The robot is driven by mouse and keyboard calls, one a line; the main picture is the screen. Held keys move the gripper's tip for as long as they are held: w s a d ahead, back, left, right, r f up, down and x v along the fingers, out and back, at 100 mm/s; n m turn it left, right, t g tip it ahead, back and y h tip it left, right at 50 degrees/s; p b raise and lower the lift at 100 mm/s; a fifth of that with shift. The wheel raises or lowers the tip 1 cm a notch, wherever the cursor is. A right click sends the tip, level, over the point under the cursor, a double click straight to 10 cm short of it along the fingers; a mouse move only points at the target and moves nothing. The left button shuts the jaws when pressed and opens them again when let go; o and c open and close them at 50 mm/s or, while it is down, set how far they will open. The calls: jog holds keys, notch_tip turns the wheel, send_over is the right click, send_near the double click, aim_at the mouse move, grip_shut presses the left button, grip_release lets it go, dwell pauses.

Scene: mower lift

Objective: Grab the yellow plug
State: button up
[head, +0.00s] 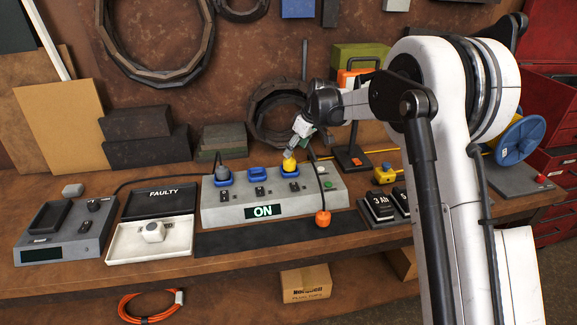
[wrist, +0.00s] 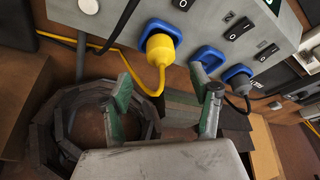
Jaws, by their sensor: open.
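The yellow plug (head: 289,165) sits upright in the right-hand blue socket of the grey power box (head: 215,213), whose display reads ON. In the wrist view the yellow plug (wrist: 161,47) is in its blue socket, with a yellow cable coming off it. My gripper (head: 295,147) is just above the plug in the head view. In the wrist view my gripper (wrist: 163,84) has its two fingers spread, with nothing held between them.
A dark plug (head: 223,172) fills the left socket; the middle blue socket (head: 259,174) is empty. An orange pendant (head: 323,218) hangs on a black cable at the box's right front. A yellow button box (head: 385,174) and battery packs (head: 379,206) stand to the right. A FAULTY box (head: 125,241) stands left.

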aim_at(290, 160)
jog(key=shift+p+x, duration=0.6)
jog(key=shift+x, duration=3.3)
jog(key=shift+s+d, duration=0.1)
jog(key=shift+s, duration=0.05)
jog(key=c, duration=1.3)
